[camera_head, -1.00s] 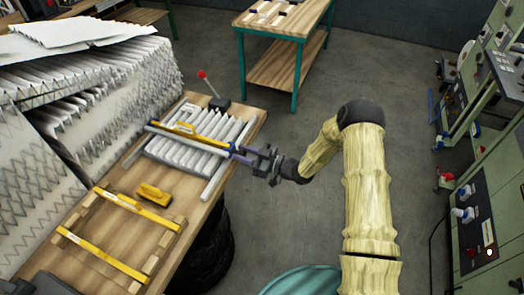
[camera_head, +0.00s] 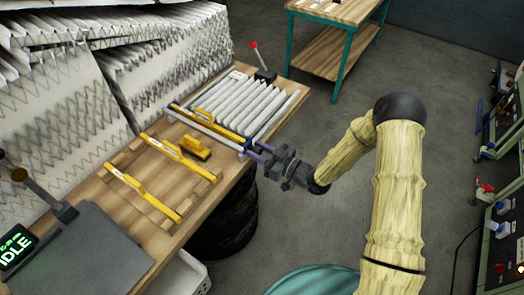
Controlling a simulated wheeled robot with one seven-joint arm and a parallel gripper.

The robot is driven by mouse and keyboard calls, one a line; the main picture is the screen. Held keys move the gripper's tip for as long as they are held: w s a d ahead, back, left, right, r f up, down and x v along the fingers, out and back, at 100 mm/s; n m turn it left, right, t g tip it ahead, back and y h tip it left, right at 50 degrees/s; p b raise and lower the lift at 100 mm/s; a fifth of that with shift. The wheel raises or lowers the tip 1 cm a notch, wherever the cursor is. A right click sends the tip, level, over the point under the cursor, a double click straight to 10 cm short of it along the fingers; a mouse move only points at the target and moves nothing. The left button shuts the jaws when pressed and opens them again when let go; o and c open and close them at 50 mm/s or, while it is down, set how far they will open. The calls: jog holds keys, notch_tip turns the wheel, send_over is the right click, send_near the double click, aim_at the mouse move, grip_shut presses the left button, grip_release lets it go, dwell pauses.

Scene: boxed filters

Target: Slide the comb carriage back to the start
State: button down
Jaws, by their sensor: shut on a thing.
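The comb carriage (camera_head: 208,128) is a blue-grey bar with a yellow strip, lying across the near-left end of the white pleated pack (camera_head: 250,104). The pleats show behind it, between two pale rails (camera_head: 276,119). My gripper (camera_head: 259,153) is shut on the carriage's right end, at the bench's right edge. The fingers hide the exact contact.
Two yellow bars (camera_head: 143,194) rest on a wooden rack, with a yellow block (camera_head: 194,147) between rack and carriage. A red-knobbed lever (camera_head: 264,75) stands beyond the pack. A screen (camera_head: 16,246) reads IDLE. Large pleated stacks (camera_head: 60,110) border the bench's left.

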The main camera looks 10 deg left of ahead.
jog(key=shift+s+a, duration=0.3)
jog(key=c, duration=1.3)
grip_release()
jog(key=shift+o, duration=1.2)
jog(key=shift+s+a, duration=0.1)
jog(key=shift+s, duration=0.05)
jog(key=shift+w+d, duration=0.2)
jog(key=shift+d, duration=0.05)
jog(key=shift+s+d, duration=0.15)
jog(key=shift+d, duration=0.3)
jog(key=b+v, duration=0.4)
jog(key=v, duration=1.2)
jog(key=shift+d, duration=0.25)
